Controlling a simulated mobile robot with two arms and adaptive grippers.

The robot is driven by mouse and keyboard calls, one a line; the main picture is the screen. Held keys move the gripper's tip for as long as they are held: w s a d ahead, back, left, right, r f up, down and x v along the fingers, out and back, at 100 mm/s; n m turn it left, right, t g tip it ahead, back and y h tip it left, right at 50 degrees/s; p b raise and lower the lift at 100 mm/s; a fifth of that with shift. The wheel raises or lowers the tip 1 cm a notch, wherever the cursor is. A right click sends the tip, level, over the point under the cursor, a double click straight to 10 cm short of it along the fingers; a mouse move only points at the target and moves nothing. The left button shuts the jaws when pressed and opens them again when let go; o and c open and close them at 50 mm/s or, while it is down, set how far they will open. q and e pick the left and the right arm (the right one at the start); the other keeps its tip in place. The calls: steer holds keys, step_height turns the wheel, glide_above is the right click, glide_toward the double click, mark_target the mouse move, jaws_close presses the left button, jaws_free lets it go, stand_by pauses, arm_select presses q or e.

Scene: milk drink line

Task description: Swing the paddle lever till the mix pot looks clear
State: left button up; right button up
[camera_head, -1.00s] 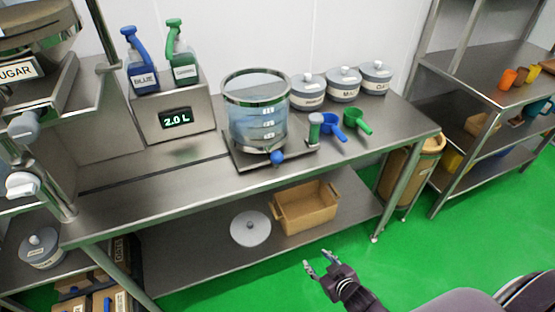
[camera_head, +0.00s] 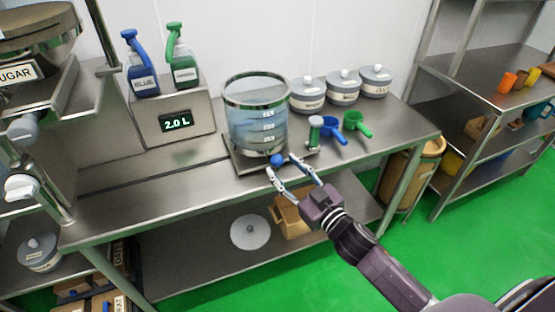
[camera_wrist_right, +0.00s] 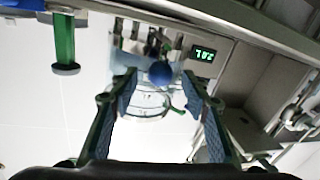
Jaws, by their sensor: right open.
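The mix pot (camera_head: 257,112) is a clear cylinder with a metal rim and volume marks, standing on a metal base on the table. Its contents look pale blue. A blue ball knob (camera_head: 277,159) sits at the front of the base; I take it to be the paddle lever's end. My right gripper (camera_head: 292,164) is open with its fingers on either side of the knob. In the right wrist view the blue knob (camera_wrist_right: 160,72) shows between and beyond the open fingertips (camera_wrist_right: 160,84); contact cannot be told. My left gripper is not in view.
Grey lidded tubs (camera_head: 343,87) line the back. A display (camera_head: 174,121) reads 2.0 L. The table front left (camera_head: 150,195) is clear.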

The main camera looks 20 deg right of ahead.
mark_target(281, 165)
steer(key=shift+x, duration=1.9)
jaws_close()
